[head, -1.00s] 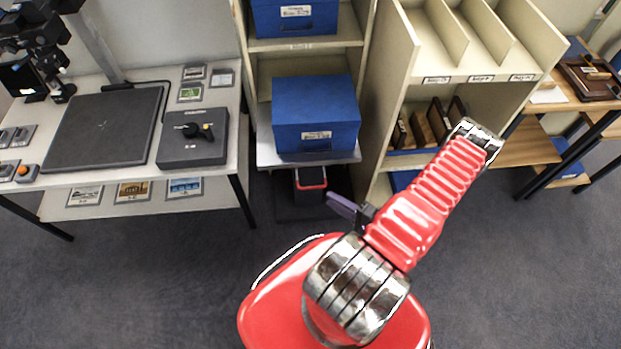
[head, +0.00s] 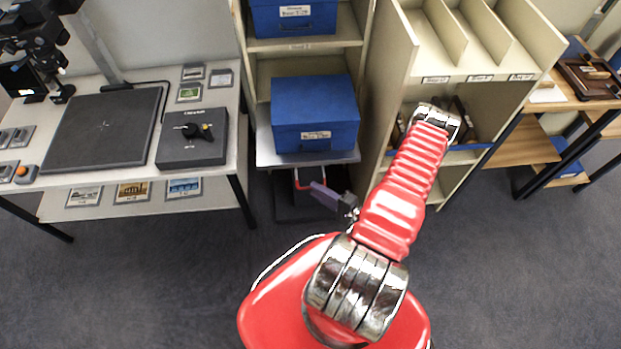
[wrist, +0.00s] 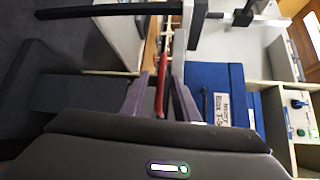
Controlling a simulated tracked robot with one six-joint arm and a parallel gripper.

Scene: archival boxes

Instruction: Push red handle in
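The red handle (head: 309,176) is on a dark unit (head: 296,209) on the floor below the shelf with the blue box, in the head view. My gripper (head: 320,190) is just in front of it and hides part of the handle and the unit. In the wrist view, the two purple-grey fingers of my gripper (wrist: 160,92) are apart. A narrow red strip of the handle (wrist: 161,85) shows in the gap between them. I cannot tell whether the fingers touch it.
A blue box (head: 315,115) sits on the shelf directly above, also seen in the wrist view (wrist: 212,78). A white table (head: 100,190) stands left, its leg close by. A cream shelf unit (head: 385,85) stands right. Open carpet (head: 150,290) lies in front.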

